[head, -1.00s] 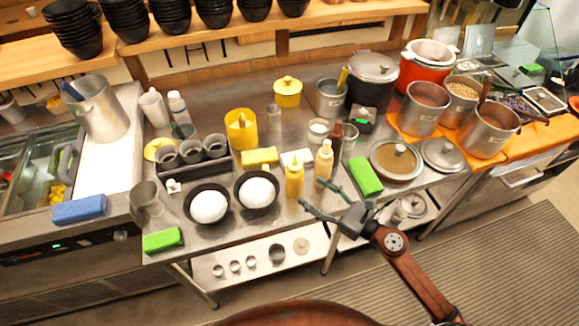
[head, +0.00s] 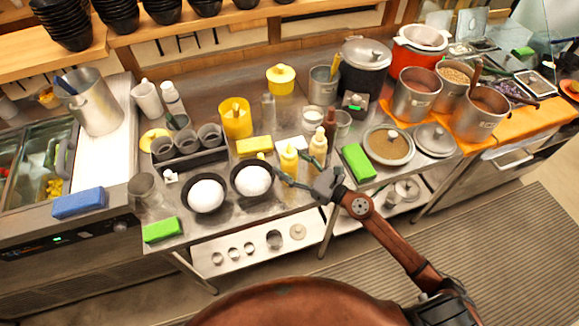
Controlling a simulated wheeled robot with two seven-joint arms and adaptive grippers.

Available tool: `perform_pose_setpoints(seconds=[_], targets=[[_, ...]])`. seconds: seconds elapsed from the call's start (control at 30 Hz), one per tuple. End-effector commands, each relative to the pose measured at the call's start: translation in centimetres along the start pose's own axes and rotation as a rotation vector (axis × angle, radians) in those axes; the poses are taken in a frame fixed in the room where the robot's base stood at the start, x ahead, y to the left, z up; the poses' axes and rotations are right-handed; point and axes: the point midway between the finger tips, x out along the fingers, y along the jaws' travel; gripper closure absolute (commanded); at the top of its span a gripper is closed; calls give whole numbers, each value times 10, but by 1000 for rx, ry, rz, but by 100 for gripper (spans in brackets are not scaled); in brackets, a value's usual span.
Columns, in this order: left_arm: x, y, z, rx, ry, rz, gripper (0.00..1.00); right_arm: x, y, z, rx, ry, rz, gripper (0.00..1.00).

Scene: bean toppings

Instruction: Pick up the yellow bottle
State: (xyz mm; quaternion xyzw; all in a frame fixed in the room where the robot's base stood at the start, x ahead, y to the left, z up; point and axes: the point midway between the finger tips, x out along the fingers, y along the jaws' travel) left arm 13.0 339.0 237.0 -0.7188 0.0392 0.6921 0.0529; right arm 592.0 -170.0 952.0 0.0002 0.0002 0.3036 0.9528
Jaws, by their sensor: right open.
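The yellow bottle (head: 288,159) stands upright near the front edge of the steel counter, just right of the two black bowls. A cream-coloured squeeze bottle (head: 318,147) stands close to its right. My right gripper (head: 294,170) is open at the yellow bottle, reaching in from the lower right. My left gripper is not in view.
Two black bowls with white contents (head: 206,195) (head: 253,179) sit left of the bottle. A yellow block (head: 254,146) lies behind it, and a dark red bottle (head: 330,121) stands behind the cream one. A green sponge (head: 358,161) lies to the right.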

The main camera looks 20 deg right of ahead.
Motion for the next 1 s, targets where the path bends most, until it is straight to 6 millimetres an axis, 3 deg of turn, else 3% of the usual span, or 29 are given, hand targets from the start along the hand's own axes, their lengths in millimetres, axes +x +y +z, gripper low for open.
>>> perform_pose_setpoints(seconds=[0.5, 0.83, 1.0], targets=[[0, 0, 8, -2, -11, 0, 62, 0, 0, 0, 0, 0, 0, 72], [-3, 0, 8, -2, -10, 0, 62, 0, 0, 5, -2, -2, 0, 72], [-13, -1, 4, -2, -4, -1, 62, 0, 0, 22, -5, -3, 1, 72]])
